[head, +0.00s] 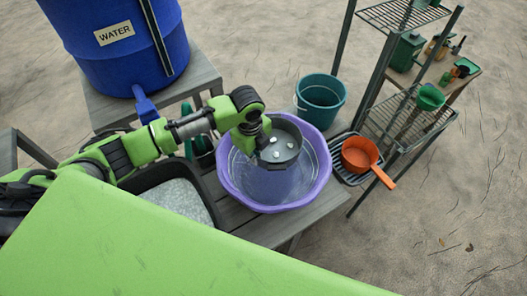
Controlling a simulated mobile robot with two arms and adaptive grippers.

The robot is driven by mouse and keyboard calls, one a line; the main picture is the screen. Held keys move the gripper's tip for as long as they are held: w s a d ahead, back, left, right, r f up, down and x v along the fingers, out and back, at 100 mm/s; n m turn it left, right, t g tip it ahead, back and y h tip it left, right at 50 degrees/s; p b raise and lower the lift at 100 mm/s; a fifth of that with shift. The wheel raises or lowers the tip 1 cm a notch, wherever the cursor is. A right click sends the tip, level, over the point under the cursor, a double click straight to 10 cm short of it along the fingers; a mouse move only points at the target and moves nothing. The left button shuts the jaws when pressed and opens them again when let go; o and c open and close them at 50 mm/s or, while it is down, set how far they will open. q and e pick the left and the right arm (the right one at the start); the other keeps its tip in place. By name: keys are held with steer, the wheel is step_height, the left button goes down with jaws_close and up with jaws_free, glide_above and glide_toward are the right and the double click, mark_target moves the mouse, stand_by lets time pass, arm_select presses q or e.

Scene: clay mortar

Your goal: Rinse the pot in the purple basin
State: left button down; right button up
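The purple basin (229,188) stands on a grey slatted bench and holds clear water. A dark grey round pot (291,137) is over the back part of the basin, within its rim, with a few small white bits inside. My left gripper (262,141) is at the pot's left edge and looks shut on it; its fingertips are partly hidden. I cannot tell how deep the pot sits in the water. My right gripper is not in view.
A blue water barrel (115,58) with a spigot stands at back left. A dark tub of grey material (182,199) is left of the basin. A teal bucket (320,96) stands behind it. An orange pan (359,156) rests on a black rack at right, beside a metal shelf (408,122).

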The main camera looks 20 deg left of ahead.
arm_select(q)
steer(key=shift+w, duration=0.1)
step_height(320, 180, down, 16)
steer(key=b, duration=1.1)
steer(key=shift+a+r+b, duration=0.1)
steer(key=shift+r+b, duration=0.15)
steer(key=shift+b, duration=0.15)
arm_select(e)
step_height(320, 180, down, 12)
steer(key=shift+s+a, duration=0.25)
arm_select(q)
steer(key=shift+f, duration=0.2)
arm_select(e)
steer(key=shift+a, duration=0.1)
arm_select(q)
steer(key=shift+f, duration=0.35)
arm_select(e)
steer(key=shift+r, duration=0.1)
arm_select(q)
steer(key=shift+r+p, duration=0.15)
steer(key=shift+p, duration=0.15)
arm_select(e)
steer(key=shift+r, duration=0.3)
